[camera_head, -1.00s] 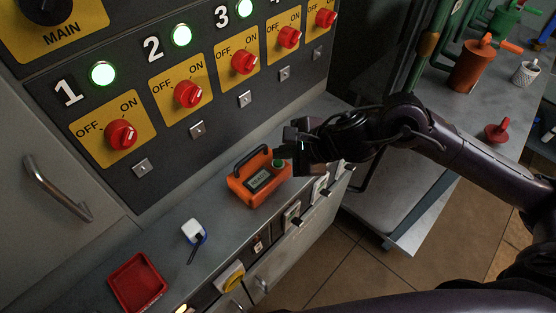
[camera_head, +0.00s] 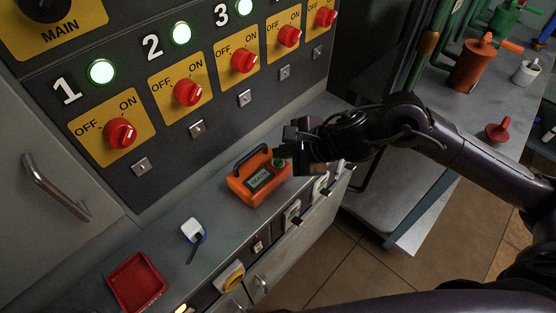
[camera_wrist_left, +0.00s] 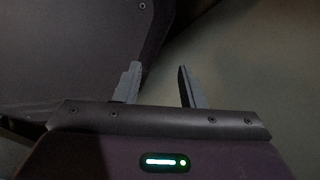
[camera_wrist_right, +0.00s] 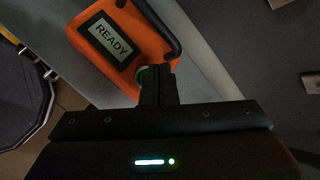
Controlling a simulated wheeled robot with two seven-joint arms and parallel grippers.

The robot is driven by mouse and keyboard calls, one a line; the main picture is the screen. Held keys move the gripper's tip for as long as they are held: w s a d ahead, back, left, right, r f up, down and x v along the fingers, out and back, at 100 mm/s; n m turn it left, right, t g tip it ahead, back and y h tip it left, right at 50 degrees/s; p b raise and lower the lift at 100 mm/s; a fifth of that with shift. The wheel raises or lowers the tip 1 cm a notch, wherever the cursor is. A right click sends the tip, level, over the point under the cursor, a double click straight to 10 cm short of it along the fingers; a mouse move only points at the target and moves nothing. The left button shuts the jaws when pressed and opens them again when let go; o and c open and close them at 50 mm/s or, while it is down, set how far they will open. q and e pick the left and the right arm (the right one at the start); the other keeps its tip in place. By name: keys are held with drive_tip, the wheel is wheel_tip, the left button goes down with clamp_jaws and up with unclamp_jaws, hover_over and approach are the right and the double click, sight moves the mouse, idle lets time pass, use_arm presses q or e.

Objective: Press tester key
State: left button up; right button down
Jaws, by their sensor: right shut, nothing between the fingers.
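The orange tester (camera_head: 245,189) with a black handle stands on the grey counter below the switch panel. Its screen (camera_wrist_right: 111,38) reads READY in the right wrist view. The green round key (camera_head: 279,163) sits at its right end and shows partly in the right wrist view (camera_wrist_right: 144,73), mostly hidden by my fingers. My right gripper (camera_head: 287,152) is shut and empty, its fingertips (camera_wrist_right: 156,70) right at the green key; I cannot tell whether they touch it. My left gripper (camera_wrist_left: 157,70) is open and empty in the left wrist view, away from the counter.
A white and blue item (camera_head: 192,231) and a red tray (camera_head: 137,283) lie on the counter to the left. The panel above has red knobs (camera_head: 121,133) and lit green lamps (camera_head: 102,72). A side table with an orange canister (camera_head: 471,66) stands at the right.

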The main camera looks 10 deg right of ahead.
drive_tip(key=shift+f+b, duration=0.35)
drive_tip(key=shift+b, duration=0.1)
drive_tip(key=shift+f+b, duration=0.4)
drive_tip(key=shift+b, duration=0.25)
idle(0.6)
drive_tip(key=shift+r+p, duration=0.4)
drive_tip(key=shift+r, duration=0.4)
drive_tip(key=shift+r+p, duration=1.6)
drive_tip(key=shift+r, duration=0.95)
